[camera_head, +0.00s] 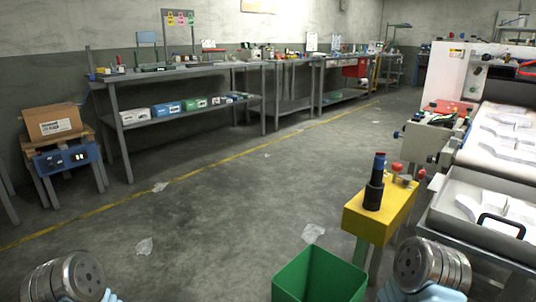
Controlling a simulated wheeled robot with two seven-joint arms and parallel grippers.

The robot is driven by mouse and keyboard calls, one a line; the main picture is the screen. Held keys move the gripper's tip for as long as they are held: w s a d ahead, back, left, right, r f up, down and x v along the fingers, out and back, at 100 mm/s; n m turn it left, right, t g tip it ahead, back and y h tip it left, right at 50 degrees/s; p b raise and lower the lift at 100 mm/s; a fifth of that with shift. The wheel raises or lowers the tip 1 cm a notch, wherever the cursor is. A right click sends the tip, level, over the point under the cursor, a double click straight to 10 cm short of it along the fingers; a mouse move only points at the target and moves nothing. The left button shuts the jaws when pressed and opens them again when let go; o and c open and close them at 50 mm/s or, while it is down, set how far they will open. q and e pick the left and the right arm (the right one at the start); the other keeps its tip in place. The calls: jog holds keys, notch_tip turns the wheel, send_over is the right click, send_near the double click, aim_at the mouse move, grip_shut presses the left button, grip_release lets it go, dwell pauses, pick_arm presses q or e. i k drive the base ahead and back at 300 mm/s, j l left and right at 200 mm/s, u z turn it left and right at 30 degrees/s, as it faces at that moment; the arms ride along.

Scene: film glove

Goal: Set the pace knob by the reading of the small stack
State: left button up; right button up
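A small dark stack with a red top (375,182) stands upright on a yellow stand (381,216) right of centre. Several red knobs show near it: one on the yellow stand (397,168) and smaller ones on the machine's side. I cannot tell which one is the pace knob, and no setting is readable. My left gripper (68,280) shows only in part at the bottom left, and my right gripper (430,270) at the bottom right, close to the yellow stand. Their fingertips are not clearly visible, and neither is seen touching the stack or a knob.
A green bin (318,277) stands on the floor before the yellow stand. A white machine with film trays (488,205) fills the right side. Workbenches (190,72) line the back left wall, with a cardboard box (53,121) on a stool. The middle floor is mostly clear, with plastic scraps.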

aim_at(396, 134)
jog(key=i+j+u, duration=0.7)
jog(key=u, duration=0.15)
jog(key=i+j+u, duration=0.1)
jog(key=i+u, duration=0.35)
jog(key=i+z, duration=0.2)
jog(key=i, duration=0.3)
jog(key=i+j+z, duration=0.15)
jog(key=i, duration=0.35)
jog(key=i+z, duration=0.2)
jog(key=z, duration=0.2)
jog(key=i+l+z, duration=0.1)
jog(key=z, duration=0.25)
jog(key=i+j+z, duration=0.1)
jog(key=i+z, duration=0.15)
jog(key=z, duration=0.15)
jog(key=i+j+z, duration=0.1)
jog(key=z, duration=0.25)
jog(key=i+l+z, duration=0.15)
jog(key=i+z, duration=0.3)
jog(key=i+j+z, duration=0.1)
jog(key=i+z, duration=0.4)
jog(key=i, duration=0.1)
